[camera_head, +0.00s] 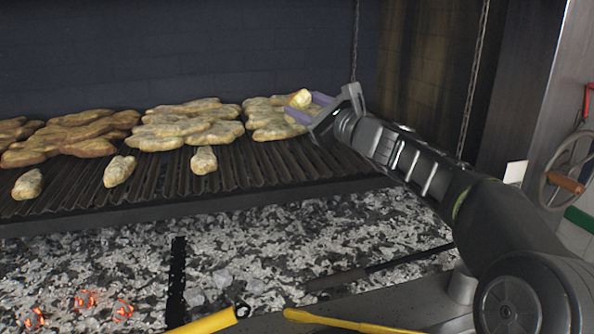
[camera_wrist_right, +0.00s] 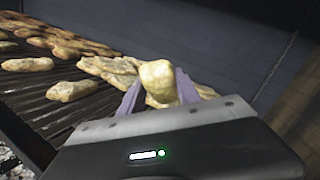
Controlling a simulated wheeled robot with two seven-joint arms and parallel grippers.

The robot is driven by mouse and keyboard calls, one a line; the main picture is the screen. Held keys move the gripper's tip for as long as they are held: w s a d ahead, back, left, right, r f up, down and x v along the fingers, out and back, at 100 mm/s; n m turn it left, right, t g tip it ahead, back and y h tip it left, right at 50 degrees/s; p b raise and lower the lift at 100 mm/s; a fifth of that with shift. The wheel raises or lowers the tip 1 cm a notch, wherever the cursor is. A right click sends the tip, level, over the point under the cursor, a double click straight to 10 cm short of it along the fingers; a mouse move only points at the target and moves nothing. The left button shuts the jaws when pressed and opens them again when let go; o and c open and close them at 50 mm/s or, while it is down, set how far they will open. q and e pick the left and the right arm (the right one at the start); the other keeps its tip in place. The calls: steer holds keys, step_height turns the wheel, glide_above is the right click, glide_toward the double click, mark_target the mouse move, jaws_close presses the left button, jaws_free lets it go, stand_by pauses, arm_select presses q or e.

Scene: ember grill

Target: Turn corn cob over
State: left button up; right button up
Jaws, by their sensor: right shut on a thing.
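A pale yellow, browned piece that looks like a corn cob (camera_head: 300,98) is held between the purple fingers of my right gripper (camera_head: 308,106), at the right end of the grill. In the right wrist view the cob (camera_wrist_right: 158,76) sits between the two fingertips (camera_wrist_right: 158,92), end toward the camera. The gripper is shut on it. The cob shows just above or against the browned pieces behind; I cannot tell if it touches them. Three similar small cobs lie along the front of the grill (camera_head: 260,178): left (camera_head: 28,184), middle (camera_head: 119,171) and right (camera_head: 204,160). My left gripper is not in view.
Large browned flat pieces (camera_head: 190,128) lie in piles along the back of the grill. Grey ash and glowing embers (camera_head: 85,299) lie below. Chains (camera_head: 471,85) hang at the right, near my right arm. Yellow-handled tools (camera_head: 210,322) lie in front. The front right grate is bare.

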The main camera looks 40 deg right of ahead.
steer(key=m+h+b, duration=0.2)
steer(key=m, duration=0.1)
steer(key=m+g+h+b, duration=0.1)
steer(key=m+h+b, duration=0.2)
steer(key=m, duration=0.1)
steer(key=a+m+h+b, duration=0.1)
steer(key=m+h+b, duration=0.1)
steer(key=m+b, duration=0.1)
steer(key=shift+w+m+h, duration=0.25)
steer(key=shift+m+h, duration=0.15)
steer(key=shift+m+g, duration=0.3)
steer(key=shift+g, duration=0.1)
steer(key=f+b, duration=0.1)
steer(key=w+d+f+b, duration=0.1)
steer(key=f, duration=0.1)
steer(key=f+b, duration=0.1)
steer(key=shift+w+d+f, duration=0.15)
steer(key=shift+w, duration=0.25)
steer(key=shift+f+b, duration=0.1)
steer(key=shift+b, duration=0.2)
steer(key=o, duration=0.8)
steer(key=shift+o, duration=0.4)
steer(key=o, duration=0.5)
